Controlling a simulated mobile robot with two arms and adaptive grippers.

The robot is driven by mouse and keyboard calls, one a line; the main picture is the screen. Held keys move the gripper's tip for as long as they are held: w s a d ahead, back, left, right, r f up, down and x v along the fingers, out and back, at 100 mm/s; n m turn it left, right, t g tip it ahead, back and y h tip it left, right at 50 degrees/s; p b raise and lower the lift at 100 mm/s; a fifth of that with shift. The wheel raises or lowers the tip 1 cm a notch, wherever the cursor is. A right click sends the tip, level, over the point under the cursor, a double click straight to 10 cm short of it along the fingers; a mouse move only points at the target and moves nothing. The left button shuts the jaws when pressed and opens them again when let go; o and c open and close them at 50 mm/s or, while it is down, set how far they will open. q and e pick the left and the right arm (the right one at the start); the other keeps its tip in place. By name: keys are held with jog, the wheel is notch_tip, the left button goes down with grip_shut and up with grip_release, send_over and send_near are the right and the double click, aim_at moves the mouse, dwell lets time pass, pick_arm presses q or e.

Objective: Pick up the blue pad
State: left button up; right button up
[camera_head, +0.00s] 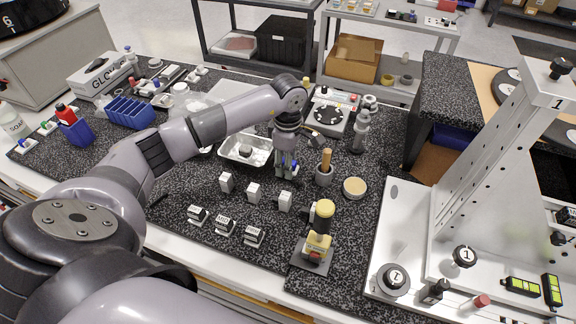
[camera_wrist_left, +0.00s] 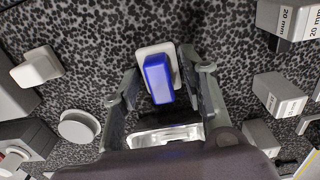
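The blue pad (camera_wrist_left: 158,78) shows in the left wrist view as a blue block on a white backing, on the speckled dark mat. In the head view only a bit of blue (camera_head: 294,170) shows beside my fingertips. My left gripper (camera_wrist_left: 160,75) is open, pointing down, with one finger on each side of the pad. I see no clear grip on it; the gaps beside the pad are narrow. In the head view the left gripper (camera_head: 286,168) is low over the mat, right of the metal tray (camera_head: 228,155). My right gripper is not in view.
White blocks (camera_head: 254,192) and black-and-white blocks (camera_head: 225,225) stand in front of the gripper. A holder with a wooden handle (camera_head: 325,172) and a round tan-topped dish (camera_head: 354,188) are close on the right. A scale (camera_head: 330,115) stands behind. A tall white fixture (camera_head: 480,180) rises at right.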

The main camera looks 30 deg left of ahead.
pick_arm(q)
jog(key=c, duration=0.5)
jog(key=shift+r, duration=0.15)
notch_tip(320, 180, up, 20)
jog(key=b, duration=0.3)
